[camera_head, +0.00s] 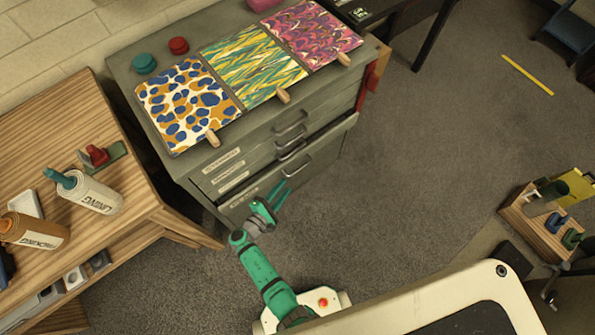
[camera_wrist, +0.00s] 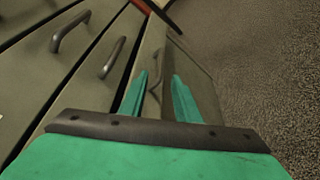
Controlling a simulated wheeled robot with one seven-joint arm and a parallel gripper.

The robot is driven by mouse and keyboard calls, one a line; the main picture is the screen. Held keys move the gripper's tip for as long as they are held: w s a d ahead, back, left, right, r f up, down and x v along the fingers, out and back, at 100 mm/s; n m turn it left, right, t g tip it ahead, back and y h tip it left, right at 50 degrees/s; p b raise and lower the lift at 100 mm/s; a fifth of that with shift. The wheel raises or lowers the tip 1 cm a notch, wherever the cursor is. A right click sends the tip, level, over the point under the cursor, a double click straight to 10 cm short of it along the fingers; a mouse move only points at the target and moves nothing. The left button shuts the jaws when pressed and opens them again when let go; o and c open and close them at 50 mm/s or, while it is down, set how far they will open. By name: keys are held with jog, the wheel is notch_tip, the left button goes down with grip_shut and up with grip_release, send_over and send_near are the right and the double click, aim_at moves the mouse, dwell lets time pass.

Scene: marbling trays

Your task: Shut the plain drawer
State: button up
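The grey cabinet (camera_head: 160,85) has several drawers with handles and small labels too blurred to read. Its lowest visible drawer (camera_head: 326,152) stands out a little from the fronts above; I cannot tell which label marks it as plain. Its front also shows in the wrist view (camera_wrist: 205,80). My green gripper (camera_head: 283,192) is in front of this drawer, near its handle (camera_head: 297,166). In the wrist view my gripper (camera_wrist: 160,80) has its two fingers apart, with the handle (camera_wrist: 155,88) seen between them. I cannot tell whether they touch it. Nothing is held.
Patterned sheets (camera_head: 250,72) and two round lidded pots (camera_head: 178,45) lie on the cabinet top. A wooden bench (camera_head: 50,130) with bottles stands at left. A wooden caddy (camera_head: 540,225) is at right.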

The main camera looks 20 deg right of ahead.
aim_at(296, 172)
jog(key=x, duration=1)
jog(key=shift+w+d+f, duration=0.15)
jog(key=shift+w, duration=0.05)
grip_shut()
